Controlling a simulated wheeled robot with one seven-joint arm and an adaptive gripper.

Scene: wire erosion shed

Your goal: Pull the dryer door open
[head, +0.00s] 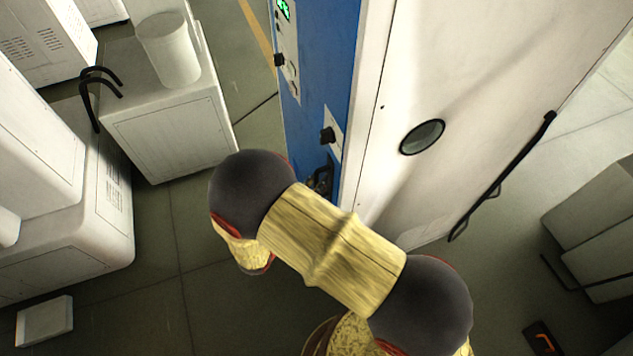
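The dryer door appears to be the tall white panel (470,75) at the upper right, with a small round dark-rimmed window (422,137). A long black bar handle (500,180) runs down along its right edge. I see no clear gap at the door's edge, but cannot be sure that it is shut. My arm crosses the lower middle of the view, left of and apart from the handle in the picture. My gripper is not clearly visible; a small dark shape behind my arm may be part of it or a fitting on the cabinet.
The cabinet's blue side (325,60) carries black knobs and a green display (283,9). A white box-shaped unit (168,125) with a white cylinder (168,50) stands at the left. Grey boxes (595,210) stand at the right. Bare floor shows between.

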